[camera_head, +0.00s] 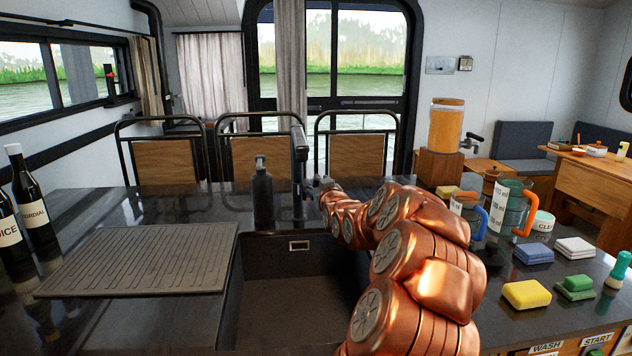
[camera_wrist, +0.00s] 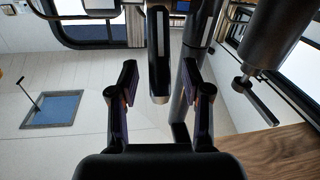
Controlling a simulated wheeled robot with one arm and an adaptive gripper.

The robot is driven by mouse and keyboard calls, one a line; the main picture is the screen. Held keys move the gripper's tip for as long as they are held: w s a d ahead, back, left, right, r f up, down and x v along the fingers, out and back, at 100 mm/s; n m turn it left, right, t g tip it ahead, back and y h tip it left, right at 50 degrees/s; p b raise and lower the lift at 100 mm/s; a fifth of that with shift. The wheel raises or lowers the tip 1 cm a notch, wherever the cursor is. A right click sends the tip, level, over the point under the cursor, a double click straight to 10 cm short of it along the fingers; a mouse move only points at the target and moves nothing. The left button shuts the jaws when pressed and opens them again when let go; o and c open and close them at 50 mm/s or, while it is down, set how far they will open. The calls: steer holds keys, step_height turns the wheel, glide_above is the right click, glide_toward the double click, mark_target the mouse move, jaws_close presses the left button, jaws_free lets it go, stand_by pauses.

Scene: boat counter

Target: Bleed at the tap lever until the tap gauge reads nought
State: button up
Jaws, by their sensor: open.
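The black tap (camera_head: 299,160) stands behind the sink, just beyond the end of my arm in the head view. In the wrist view its dark post (camera_wrist: 190,70) shows behind my fingers. A dark bar with a grey end, seemingly the tap lever (camera_wrist: 158,55), points into the gap between them. My gripper (camera_wrist: 160,92) is open, with a finger on either side of the bar's end and clear space at both sides. In the head view my gripper (camera_head: 322,188) is small beside the tap. I cannot make out a tap gauge or its reading in either view.
A dark pump bottle (camera_head: 263,195) stands left of the tap; it shows close at right in the wrist view (camera_wrist: 290,35). The sink (camera_head: 290,290) lies below my arm, with a ridged drainer (camera_head: 150,260) left. Jugs (camera_head: 508,215) and sponges (camera_head: 526,294) stand right.

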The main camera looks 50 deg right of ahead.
steer(key=shift+w+d, duration=0.4)
steer(key=shift+w, duration=0.2)
steer(key=shift+c, duration=0.5)
jaws_close()
